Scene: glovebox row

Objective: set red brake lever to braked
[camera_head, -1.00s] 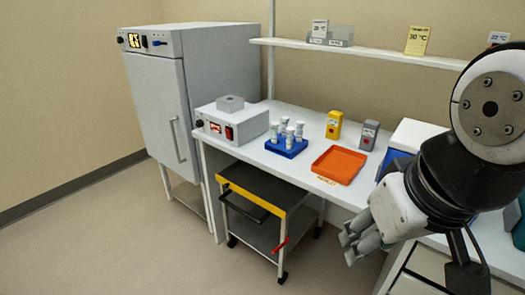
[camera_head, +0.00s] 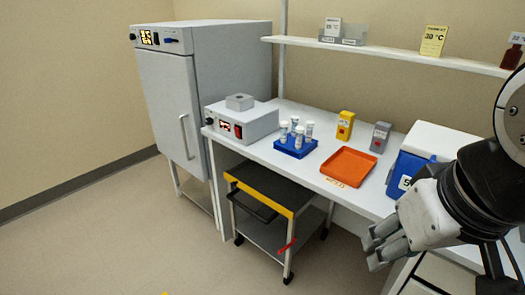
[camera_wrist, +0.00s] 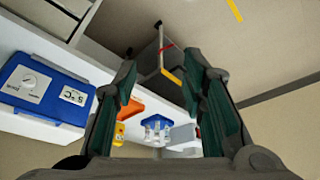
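The red brake lever (camera_head: 287,245) is a short bar low on the front right leg of a small cart, sloping up to the right. The cart (camera_head: 270,205) has a dark top with a yellow front edge, a dark handle and a lower shelf, and stands partly under the bench. The lever also shows small in the wrist view (camera_wrist: 167,47), beyond my fingers. My gripper (camera_head: 375,252) is at the right of the head view, above and to the right of the lever and well apart from it. In the wrist view its fingers (camera_wrist: 160,78) are spread with nothing between them.
The white bench (camera_head: 310,180) carries a blue tube rack (camera_head: 291,150), an orange tray (camera_head: 348,167) and a blue-and-white box (camera_head: 410,160). Drawers (camera_head: 445,275) stand below my gripper. A tall grey cabinet (camera_head: 165,100) is at left. The floor in front of the cart is clear.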

